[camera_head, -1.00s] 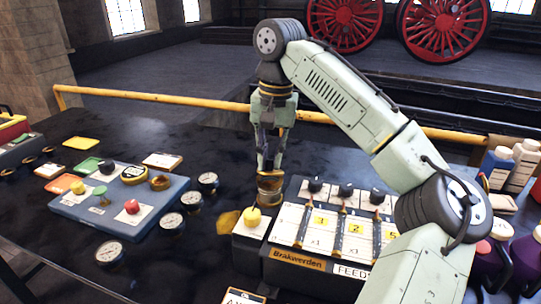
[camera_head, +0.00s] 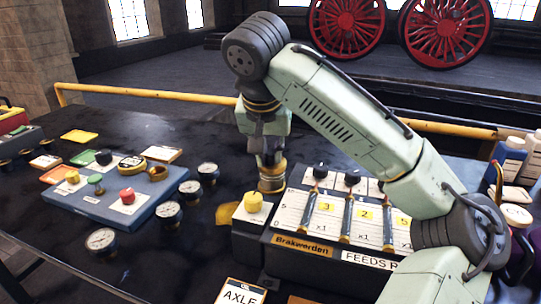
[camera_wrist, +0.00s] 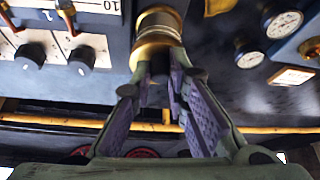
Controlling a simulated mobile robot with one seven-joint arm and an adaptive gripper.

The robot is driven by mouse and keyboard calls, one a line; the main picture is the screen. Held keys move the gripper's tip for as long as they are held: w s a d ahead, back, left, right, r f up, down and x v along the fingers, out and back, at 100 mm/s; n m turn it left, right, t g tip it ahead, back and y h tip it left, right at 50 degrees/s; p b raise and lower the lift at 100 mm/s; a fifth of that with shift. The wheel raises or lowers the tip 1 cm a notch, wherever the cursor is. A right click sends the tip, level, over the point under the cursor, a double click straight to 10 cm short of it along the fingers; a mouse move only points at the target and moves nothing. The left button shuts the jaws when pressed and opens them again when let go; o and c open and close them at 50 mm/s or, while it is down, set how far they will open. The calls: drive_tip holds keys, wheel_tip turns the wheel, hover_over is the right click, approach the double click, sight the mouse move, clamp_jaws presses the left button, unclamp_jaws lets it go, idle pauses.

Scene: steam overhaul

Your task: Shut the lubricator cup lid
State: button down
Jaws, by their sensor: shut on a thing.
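The lubricator cup (camera_head: 272,184) is a small brass-banded cylinder at the back left corner of the feed panel. In the wrist view the cup (camera_wrist: 158,22) shows as a pale cylinder with brass rings. My gripper (camera_head: 270,163) points down at the top of the cup. In the wrist view my gripper's fingertips (camera_wrist: 164,76) are close together on a small dark part at the cup's rim, which looks like part of the lid. The fingers hide most of the lid, so I cannot tell its angle.
The feed panel (camera_head: 335,212) with black knobs and sliders stands right of the cup. A box with a yellow knob (camera_head: 253,202) is in front. Bottles (camera_head: 507,160) stand far right.

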drive_tip(key=c, duration=1.6)
unclamp_jaws()
drive_tip(key=shift+f, duration=0.1)
drive_tip(key=shift+o, duration=0.2)
drive_tip(key=v, duration=1.2)
drive_tip(key=shift+w, duration=0.1)
